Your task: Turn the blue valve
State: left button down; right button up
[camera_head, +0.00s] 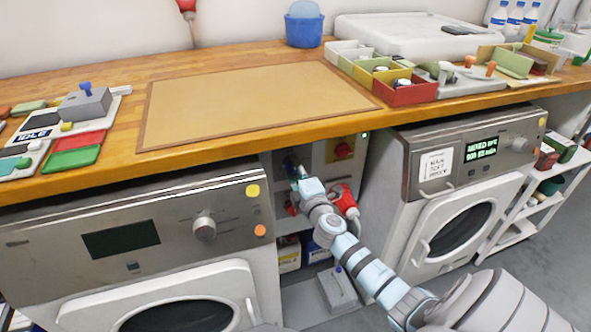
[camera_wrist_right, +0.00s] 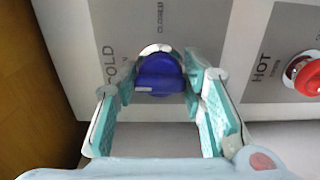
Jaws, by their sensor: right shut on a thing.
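The blue valve (camera_wrist_right: 160,75) shows in the right wrist view as a dark blue knob on a pale panel, beside the words COLD and CLOSED. My right gripper (camera_wrist_right: 161,84) has its two teal fingers on either side of the knob and is shut on it. In the head view my right gripper (camera_head: 293,166) reaches into the gap under the counter between two washing machines. My left gripper is not in view.
The wooden counter (camera_head: 215,143) overhangs the gap.

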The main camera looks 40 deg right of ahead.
jog(key=shift+f, duration=0.1)
dwell(0.3)
jog(key=o, duration=1.2)
jog(key=shift+c, duration=0.2)
jog(key=v, duration=1.2)
jog(key=shift+a, duration=0.15)
